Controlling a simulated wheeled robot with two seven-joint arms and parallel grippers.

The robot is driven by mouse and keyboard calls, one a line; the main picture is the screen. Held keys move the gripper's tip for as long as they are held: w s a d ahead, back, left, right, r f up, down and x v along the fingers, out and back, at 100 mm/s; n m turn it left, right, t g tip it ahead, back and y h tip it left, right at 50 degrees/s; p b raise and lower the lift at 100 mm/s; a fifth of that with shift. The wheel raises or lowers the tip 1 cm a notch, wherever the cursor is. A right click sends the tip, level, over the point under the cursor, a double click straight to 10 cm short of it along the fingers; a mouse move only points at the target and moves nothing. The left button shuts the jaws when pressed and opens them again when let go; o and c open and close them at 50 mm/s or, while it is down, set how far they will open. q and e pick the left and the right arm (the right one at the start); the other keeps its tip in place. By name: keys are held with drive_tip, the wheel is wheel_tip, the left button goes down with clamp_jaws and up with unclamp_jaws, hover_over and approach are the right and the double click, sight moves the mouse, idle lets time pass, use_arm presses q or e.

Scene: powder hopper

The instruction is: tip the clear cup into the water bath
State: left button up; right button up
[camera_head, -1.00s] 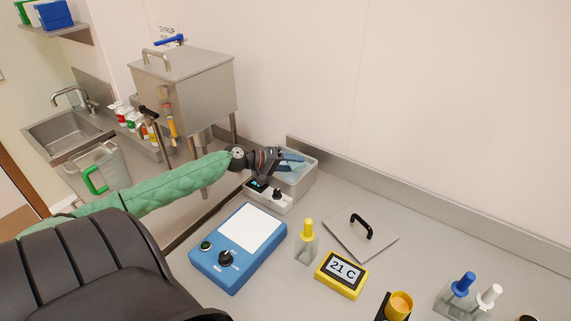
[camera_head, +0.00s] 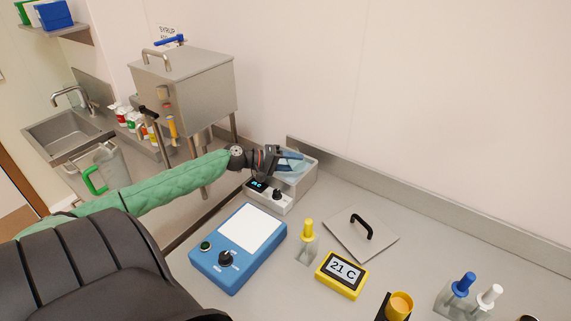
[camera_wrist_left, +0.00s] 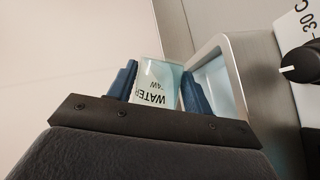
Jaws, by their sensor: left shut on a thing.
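The clear cup (camera_wrist_left: 158,75) is between the blue fingers of my left gripper (camera_wrist_left: 162,92) in the left wrist view. Its white label reads WATER, and the lettering is upside down in that view. In the head view my left gripper (camera_head: 290,159) is over the water bath (camera_head: 302,186), a steel tank with a control box at its front. The cup is hard to make out there, and the gripper hides part of the tank's opening. In the left wrist view the bath's rim (camera_wrist_left: 238,75) is just right of the fingers. My right gripper is out of view.
A flat steel lid (camera_head: 345,240) with a black handle, a blue device (camera_head: 225,265), a yellow-capped bottle (camera_head: 306,248) and a yellow thermometer (camera_head: 342,276) reading 21 C stand in front of the bath. The steel hopper (camera_head: 195,90) stands behind my left arm. The wall is close behind the bath.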

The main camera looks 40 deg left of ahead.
use_arm(q)
drive_tip(key=shift+r, duration=0.1)
drive_tip(key=shift+w+a+n, duration=0.15)
drive_tip(key=shift+a+n, duration=0.1)
drive_tip(key=shift+n, duration=0.05)
drive_tip(key=shift+a+r, duration=0.1)
drive_tip(key=shift+r, duration=0.05)
drive_tip(key=shift+a, duration=0.1)
drive_tip(key=shift+a+r+n+h, duration=0.1)
drive_tip(key=shift+r+n+h, duration=0.05)
drive_tip(key=shift+n+h, duration=0.25)
drive_tip(key=shift+w+a, duration=0.15)
drive_tip(key=shift+a, duration=0.05)
drive_tip(key=shift+r, duration=0.15)
drive_tip(key=shift+n, duration=0.3)
drive_tip(key=shift+r, duration=0.1)
drive_tip(key=shift+h, duration=0.3)
drive_tip(key=shift+n, duration=0.3)
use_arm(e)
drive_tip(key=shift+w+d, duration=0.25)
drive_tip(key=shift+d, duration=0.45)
